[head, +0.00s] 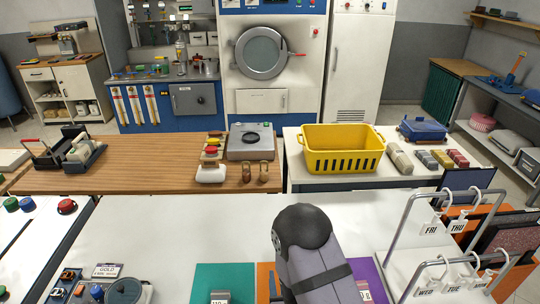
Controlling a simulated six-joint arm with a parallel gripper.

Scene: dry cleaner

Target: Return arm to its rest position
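My arm shows at the bottom centre of the head view, a dark rounded joint (302,227) with a grey link (318,270) running down out of the frame. The arm stands over the front of the white table (180,235). It hides part of the coloured mats behind it. My gripper is not in view, so I cannot see its fingers or anything in them.
A metal rack (412,215) with day tags such as FRI and THU stands right of my arm. A teal mat (225,282) lies to its left. A yellow basket (343,148) sits on the table behind. The white tabletop left of my arm is mostly clear.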

